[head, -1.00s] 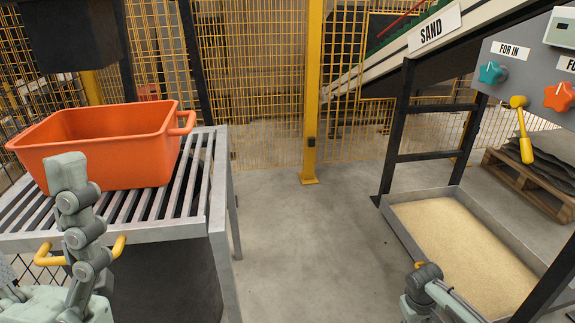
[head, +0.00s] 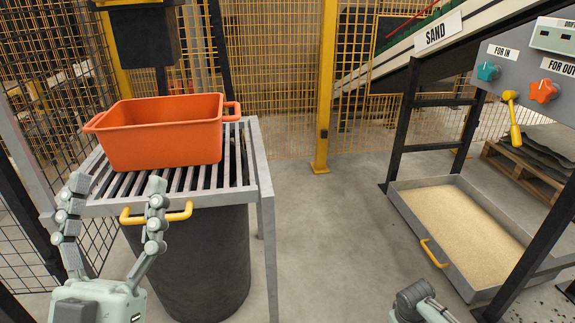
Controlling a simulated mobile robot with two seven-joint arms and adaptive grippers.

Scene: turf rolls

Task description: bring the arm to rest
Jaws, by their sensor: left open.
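My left gripper (head: 117,184) is at the lower left with its two jointed fingers spread wide and pointing up. It is open with nothing between the fingers. Its right finger overlaps a yellow bar handle (head: 180,214) below the front edge of the slatted table (head: 230,196); whether they touch I cannot tell. An orange tub (head: 163,136) sits upright on the slats beyond the gripper. A small part of my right gripper (head: 420,303) shows at the bottom edge; its jaws cannot be made out.
A dark bin (head: 205,265) stands under the table. A sand-filled tray (head: 405,205) with a yellow handle lies on the floor at right, under the SAND conveyor. A control panel (head: 515,68) with knobs hangs upper right. The middle floor is clear. Mesh fencing closes the back.

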